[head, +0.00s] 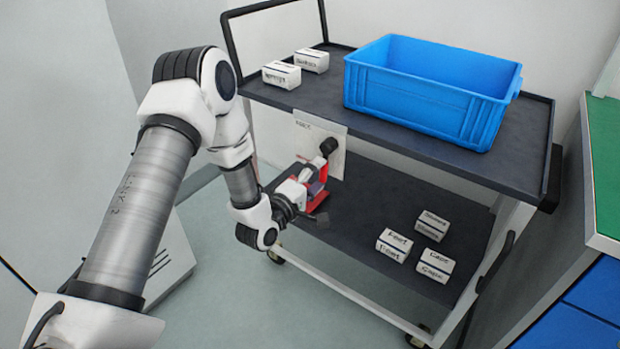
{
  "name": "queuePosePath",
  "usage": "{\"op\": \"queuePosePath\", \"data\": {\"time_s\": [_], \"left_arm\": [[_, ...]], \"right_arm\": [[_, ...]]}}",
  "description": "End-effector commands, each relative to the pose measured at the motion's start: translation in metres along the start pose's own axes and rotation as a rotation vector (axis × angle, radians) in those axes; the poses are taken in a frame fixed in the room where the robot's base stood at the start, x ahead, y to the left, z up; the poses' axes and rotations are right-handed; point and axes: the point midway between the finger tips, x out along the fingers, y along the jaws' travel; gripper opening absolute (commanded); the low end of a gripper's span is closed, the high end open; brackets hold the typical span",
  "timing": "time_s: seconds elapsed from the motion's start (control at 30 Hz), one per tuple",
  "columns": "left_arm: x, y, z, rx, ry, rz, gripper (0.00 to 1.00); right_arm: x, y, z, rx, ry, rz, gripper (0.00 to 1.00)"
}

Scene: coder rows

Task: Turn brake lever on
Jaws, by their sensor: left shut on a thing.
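The brake lever has a black knob (328,146) on top and stands in front of a white plate (308,135) at the cart's near left side. A red part (320,182) shows just below the knob, behind my gripper. My left gripper (308,188) reaches in from the left, is at the lever below the knob and is shut on it. The fingers and wrist hide much of the lever's lower part. My right gripper is not in view.
The cart has a dark upper shelf (322,93) with a blue crate (415,100) and two small white boxes (282,75). Its lower shelf (370,210) carries several small white boxes (394,245). A green-topped bench (605,160) stands at right.

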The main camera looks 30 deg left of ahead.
Motion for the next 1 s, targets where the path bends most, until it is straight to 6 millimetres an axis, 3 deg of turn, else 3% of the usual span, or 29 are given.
{"op": "queuePosePath", "data": {"time_s": [0.03, 0.67, 0.7, 0.73, 0.77, 1.0], "left_arm": [[0.0058, 0.0075, 0.0006, -0.007, -0.002, 0.026, 0.09], [0.0055, 0.0094, 0.0043, -0.066, -0.003, 0.026, 0.09], [0.0054, 0.0094, 0.0043, -0.066, -0.003, 0.025, 0.82], [0.0054, 0.0092, 0.0043, -0.066, -0.003, 0.025, 0.93], [0.0054, 0.0090, 0.0043, -0.066, -0.003, 0.025, 1.00], [0.0028, 0.0054, 0.0042, -0.067, -0.001, 0.015, 1.00]], "right_arm": [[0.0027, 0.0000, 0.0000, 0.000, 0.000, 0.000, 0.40], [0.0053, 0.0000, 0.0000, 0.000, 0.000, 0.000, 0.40], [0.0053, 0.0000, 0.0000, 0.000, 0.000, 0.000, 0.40], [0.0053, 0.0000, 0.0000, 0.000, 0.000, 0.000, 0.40], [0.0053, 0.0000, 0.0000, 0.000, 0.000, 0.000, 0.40], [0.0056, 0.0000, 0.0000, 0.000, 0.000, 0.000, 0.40]]}}
